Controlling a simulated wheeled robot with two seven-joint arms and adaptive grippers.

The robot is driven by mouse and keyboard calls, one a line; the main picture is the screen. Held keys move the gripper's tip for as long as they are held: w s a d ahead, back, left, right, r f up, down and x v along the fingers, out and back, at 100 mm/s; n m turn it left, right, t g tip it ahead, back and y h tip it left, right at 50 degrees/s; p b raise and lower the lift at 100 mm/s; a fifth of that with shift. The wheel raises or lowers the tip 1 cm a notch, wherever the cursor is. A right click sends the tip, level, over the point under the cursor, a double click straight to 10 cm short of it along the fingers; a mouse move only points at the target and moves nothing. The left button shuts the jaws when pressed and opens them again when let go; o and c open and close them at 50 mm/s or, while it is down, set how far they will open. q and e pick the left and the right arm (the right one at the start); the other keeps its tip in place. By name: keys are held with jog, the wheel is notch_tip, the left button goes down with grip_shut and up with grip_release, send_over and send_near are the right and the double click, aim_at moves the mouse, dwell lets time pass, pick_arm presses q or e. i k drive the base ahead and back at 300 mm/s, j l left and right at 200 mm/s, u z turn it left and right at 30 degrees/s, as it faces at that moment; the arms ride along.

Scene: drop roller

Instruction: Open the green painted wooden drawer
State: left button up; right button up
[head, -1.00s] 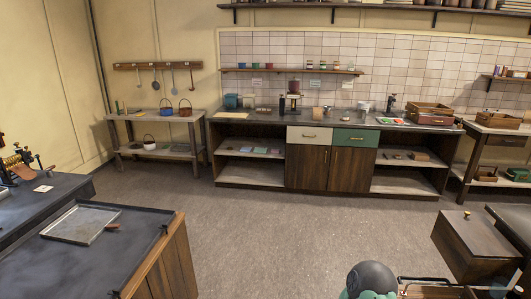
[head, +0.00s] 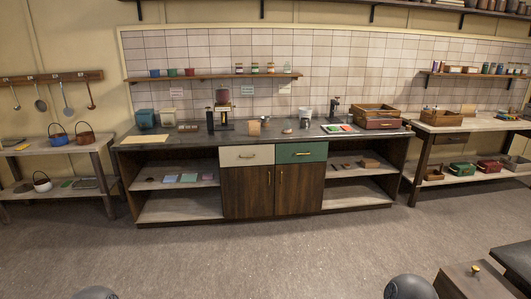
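The green painted wooden drawer (head: 302,152) is closed, flush in the front of the workbench across the room. It has a small metal handle on its face. A cream drawer (head: 248,156) sits directly to its left, and dark brown cupboard doors (head: 272,191) are below. Dark rounded parts at the bottom edge look like parts of my own arms. Neither of my grippers shows in the head view, so nothing of mine is seen near the drawer.
Open floor (head: 240,255) lies in front of the workbench. A low brown box-like unit (head: 470,283) with a brass knob stands at the lower right. Side tables flank the bench; the right one (head: 465,122) holds boxes. A wooden crate (head: 378,117) sits on the worktop.

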aim_at(317, 151)
jog(key=i+u, duration=0.15)
jog(key=i, duration=1.85)
